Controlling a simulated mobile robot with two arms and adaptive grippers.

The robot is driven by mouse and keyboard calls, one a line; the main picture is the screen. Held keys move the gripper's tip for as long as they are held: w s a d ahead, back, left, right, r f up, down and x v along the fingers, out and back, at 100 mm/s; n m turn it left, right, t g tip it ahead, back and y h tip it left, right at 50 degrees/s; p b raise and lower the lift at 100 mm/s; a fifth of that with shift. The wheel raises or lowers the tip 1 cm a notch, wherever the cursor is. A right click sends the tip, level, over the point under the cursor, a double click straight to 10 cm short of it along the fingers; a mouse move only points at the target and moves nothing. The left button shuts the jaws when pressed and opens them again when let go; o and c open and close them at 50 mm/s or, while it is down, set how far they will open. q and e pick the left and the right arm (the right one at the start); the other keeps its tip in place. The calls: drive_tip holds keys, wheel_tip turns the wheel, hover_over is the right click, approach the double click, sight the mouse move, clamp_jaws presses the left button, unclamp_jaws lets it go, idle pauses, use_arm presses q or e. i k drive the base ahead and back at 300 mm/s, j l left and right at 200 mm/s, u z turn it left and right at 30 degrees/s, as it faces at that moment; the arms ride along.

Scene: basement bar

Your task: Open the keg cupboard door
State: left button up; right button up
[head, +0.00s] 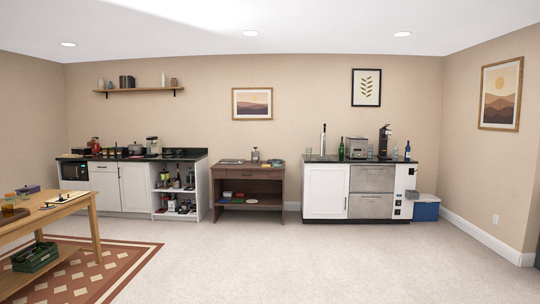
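A bar unit with a dark counter (330,158) stands against the back wall, right of centre. Its left part has a white panelled cupboard door (324,190), which looks shut. A small dark handle (345,203) shows at the door's right edge. A tall tap-like tower (323,140) stands on the counter above this door, so it appears to be the keg cupboard. Neither of my grippers is in view. The unit is across the room from me.
Steel drawers (371,192) sit right of the door, and a blue cooler (426,208) stands at the unit's right end. A brown side table (249,175) stands to the left. A wooden table (75,207) is at near left. The carpet (300,262) ahead is clear.

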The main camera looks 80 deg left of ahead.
sight(326, 184)
drive_tip(key=u, duration=2.1)
drive_tip(key=i, duration=9.55)
